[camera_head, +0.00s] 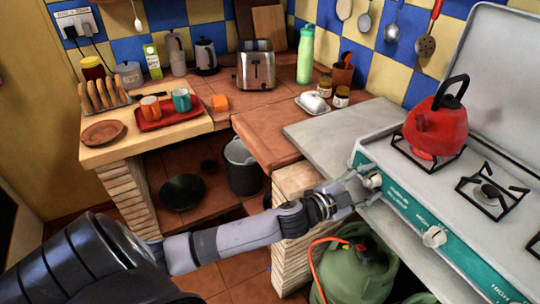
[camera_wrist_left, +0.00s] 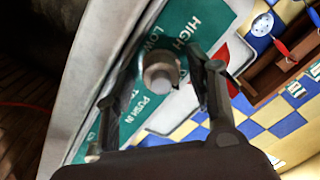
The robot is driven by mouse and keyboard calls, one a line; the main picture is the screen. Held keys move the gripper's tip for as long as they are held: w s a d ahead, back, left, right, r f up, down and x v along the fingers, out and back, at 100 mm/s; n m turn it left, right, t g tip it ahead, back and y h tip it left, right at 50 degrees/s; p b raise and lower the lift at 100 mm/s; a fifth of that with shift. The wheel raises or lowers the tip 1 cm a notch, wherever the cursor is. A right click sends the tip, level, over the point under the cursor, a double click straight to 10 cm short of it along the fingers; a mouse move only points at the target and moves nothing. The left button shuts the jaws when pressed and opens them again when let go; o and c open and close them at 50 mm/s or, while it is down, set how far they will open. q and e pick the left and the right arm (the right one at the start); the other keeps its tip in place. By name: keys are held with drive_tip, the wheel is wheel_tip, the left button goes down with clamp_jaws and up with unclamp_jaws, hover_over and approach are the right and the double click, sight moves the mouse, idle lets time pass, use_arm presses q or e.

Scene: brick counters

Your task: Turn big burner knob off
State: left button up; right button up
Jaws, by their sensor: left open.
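The stove (camera_head: 400,190) has a teal front panel with two round grey knobs. My left gripper (camera_head: 367,182) is at the far-left knob (camera_head: 375,178) and partly hides it in the head view. In the left wrist view the knob (camera_wrist_left: 160,72) lies between the spread fingers of my left gripper (camera_wrist_left: 163,85), with "HIGH" and "LOW" printed beside it. The fingers are open; contact with the knob cannot be told. The second knob (camera_head: 434,237) is further right on the panel, clear of the gripper. My right gripper is not in view.
A red kettle (camera_head: 435,125) stands on the left burner, above the far-left knob. The other burner (camera_head: 487,194) is bare. A green gas cylinder (camera_head: 355,270) with an orange hose stands below the stove. The grey counter (camera_head: 345,130) left of the stove is mostly clear.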

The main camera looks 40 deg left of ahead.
use_arm(q)
drive_tip(key=n+b, duration=0.1)
drive_tip(key=n, duration=0.4)
drive_tip(key=b+v, duration=0.3)
drive_tip(key=v, duration=1.5)
drive_tip(key=a+f+n+g+y+p, duration=0.1)
drive_tip(key=a+f, duration=0.4)
drive_tip(key=f, duration=0.8)
drive_tip(key=a+f+n+g+y+p, duration=0.1)
drive_tip(key=a+f+n+g+y, duration=0.2)
drive_tip(key=f, duration=1.1)
drive_tip(key=shift+s+a+n+g+y, duration=0.3)
drive_tip(key=shift+s+a+g+y, duration=0.1)
drive_tip(key=shift+a+y, duration=0.75)
drive_tip(key=shift+a, duration=0.1)
